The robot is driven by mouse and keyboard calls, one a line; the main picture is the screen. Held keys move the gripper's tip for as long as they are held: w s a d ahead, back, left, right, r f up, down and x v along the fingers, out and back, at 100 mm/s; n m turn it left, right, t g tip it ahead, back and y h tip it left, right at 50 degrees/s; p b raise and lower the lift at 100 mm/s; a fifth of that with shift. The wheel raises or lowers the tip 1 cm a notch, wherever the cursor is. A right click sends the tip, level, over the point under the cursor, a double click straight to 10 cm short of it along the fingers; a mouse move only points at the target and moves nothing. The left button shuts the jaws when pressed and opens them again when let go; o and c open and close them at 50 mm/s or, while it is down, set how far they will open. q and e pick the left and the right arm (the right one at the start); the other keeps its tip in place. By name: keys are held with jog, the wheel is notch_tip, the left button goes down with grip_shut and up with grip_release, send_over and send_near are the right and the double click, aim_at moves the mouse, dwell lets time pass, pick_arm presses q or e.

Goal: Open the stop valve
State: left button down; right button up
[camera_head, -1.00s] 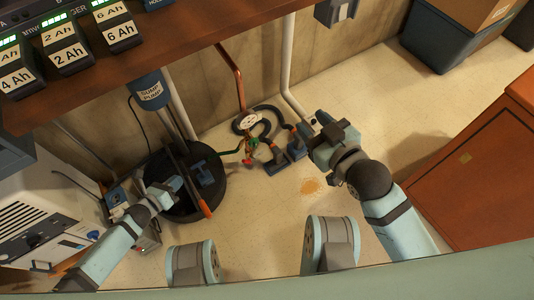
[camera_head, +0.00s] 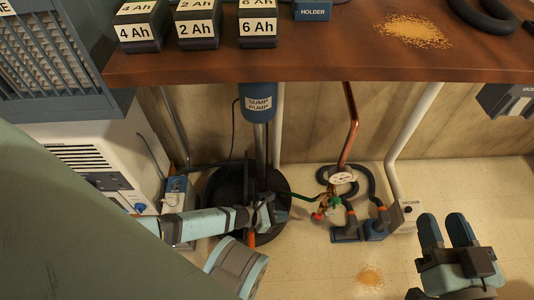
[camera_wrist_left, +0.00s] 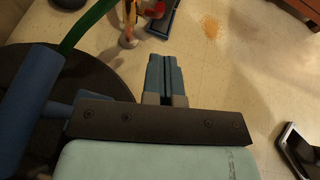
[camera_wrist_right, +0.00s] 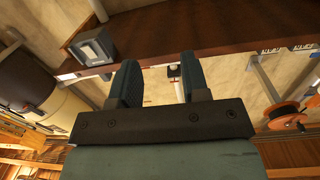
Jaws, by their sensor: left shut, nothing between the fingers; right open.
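The stop valve (camera_head: 328,204) sits low on the copper pipe (camera_head: 349,125) beneath the workbench. It shows red and green parts, with a green hose running left and a white tag (camera_head: 342,178) above it. In the left wrist view the valve (camera_wrist_left: 130,28) is cut off by the top edge, beyond the fingertips. My left gripper (camera_head: 272,212) is shut and empty, left of the valve and apart from it. Its closed fingers show in the left wrist view (camera_wrist_left: 164,65). My right gripper (camera_head: 447,222) is open and empty, well to the valve's right. Its spread fingers show in the right wrist view (camera_wrist_right: 156,75).
A black sump lid (camera_head: 215,190) with the blue sump pump (camera_head: 258,103) lies behind my left gripper. Dark hoses and blue fittings (camera_head: 345,232) stand right of the valve. The wooden workbench (camera_head: 320,62) overhangs. A spill (camera_head: 369,274) marks otherwise clear floor in front.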

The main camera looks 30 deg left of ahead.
pick_arm(q)
jog(key=b, duration=0.3)
send_near(319, 216)
jog(key=x, duration=0.2)
jog(key=shift+x, duration=0.8)
pick_arm(e)
jog(key=n, duration=0.1)
jog(key=w+d+r+n+t, duration=0.1)
jog(key=shift+w+d+n+y, duration=0.1)
jog(key=shift+w+n+y, duration=0.15)
jog(key=shift+n+y, duration=0.15)
pick_arm(q)
jog(key=shift+s+r, duration=0.1)
pick_arm(e)
jog(key=shift+w, duration=0.1)
